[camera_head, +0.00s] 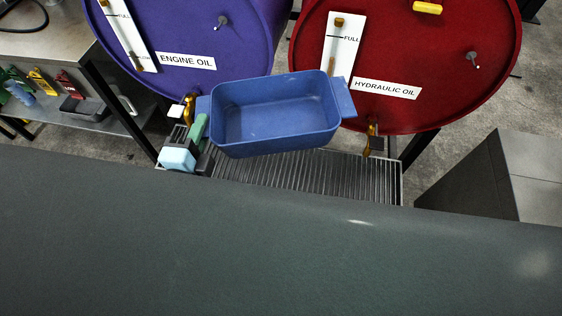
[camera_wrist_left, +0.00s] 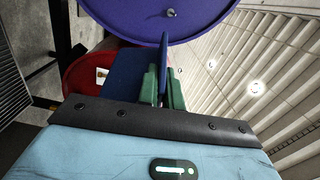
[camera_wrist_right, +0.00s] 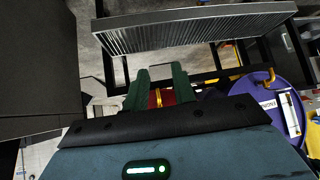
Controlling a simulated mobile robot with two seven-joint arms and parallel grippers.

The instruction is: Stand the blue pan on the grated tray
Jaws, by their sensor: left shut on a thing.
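The blue pan (camera_head: 275,115) is roughly level with its open side up, and looks empty. My left gripper (camera_head: 203,118) is shut on its left end handle; in the left wrist view the green fingers (camera_wrist_left: 163,86) close around a blue edge of the pan (camera_wrist_left: 128,74). The grated tray (camera_head: 300,176) lies below the pan, in front of the drums. The pan hides its back part and appears to be above it. The tray also shows in the right wrist view (camera_wrist_right: 195,30). My right gripper (camera_wrist_right: 160,84) is empty, its fingers apart.
A purple engine oil drum (camera_head: 190,35) and a red hydraulic oil drum (camera_head: 410,60) stand behind the tray, with yellow taps low in front. A bench with a shelf (camera_head: 100,122) is at left. A grey box (camera_head: 520,175) is at right.

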